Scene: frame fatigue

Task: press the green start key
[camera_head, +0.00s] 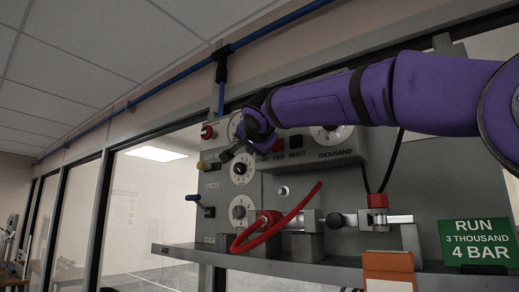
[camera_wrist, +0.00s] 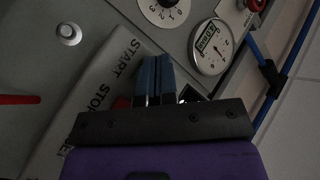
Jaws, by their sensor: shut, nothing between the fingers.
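The control panel (camera_head: 350,195) carries a row of keys with printed labels. The START label (camera_wrist: 120,58) is readable in the wrist view, beside my gripper (camera_wrist: 155,66). My gripper's blue fingers are shut and empty, and they cover the spot beside that label. The green start key itself is hidden in both views. Part of the red stop key (camera_wrist: 122,103) shows beside the fingers, and it also shows in the head view (camera_head: 277,146). In the head view, my purple arm reaches in from the right and my wrist covers the left end of the key row. Contact cannot be told.
A black reset key (camera_head: 296,141) is right of the stop key. A thousands dial (camera_head: 335,135), lower dials (camera_head: 241,171) and a blue-handled lever (camera_head: 199,202) are nearby. A red hose (camera_head: 272,229) loops over the shelf (camera_head: 330,272). A green sign (camera_head: 475,241) reads RUN, 3 THOUSAND, 4 BAR.

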